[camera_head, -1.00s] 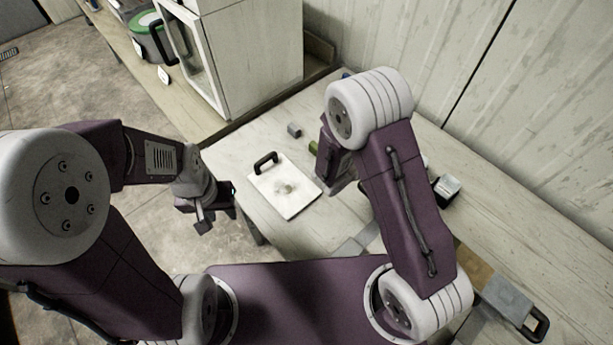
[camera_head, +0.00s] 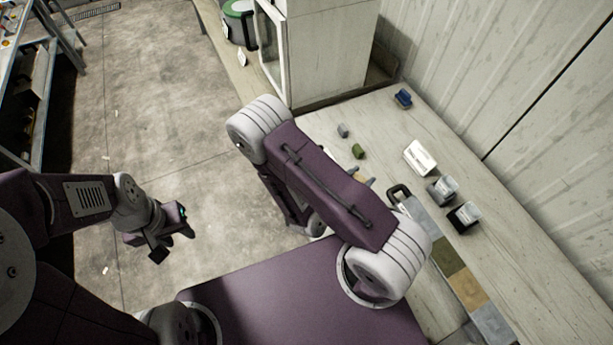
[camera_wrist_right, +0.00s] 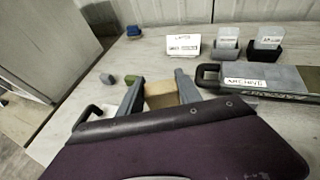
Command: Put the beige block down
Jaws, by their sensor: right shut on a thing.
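The beige block (camera_wrist_right: 160,92) is between the two grey fingers of my right gripper (camera_wrist_right: 158,88) in the right wrist view. The gripper is shut on it, above the pale worktop. In the head view the fingertips (camera_head: 363,179) show just past my right arm, which hides most of the gripper. I cannot tell how high the block is held. My left gripper (camera_head: 168,240) looks open and empty, out over the floor, away from the worktop.
A small grey block (camera_head: 342,131) and a green block (camera_head: 358,151) lie on the worktop. A white sign (camera_head: 420,157), a grey holder (camera_head: 441,190) and a black holder (camera_head: 463,216) stand behind. A blue item (camera_head: 403,98) is at the back.

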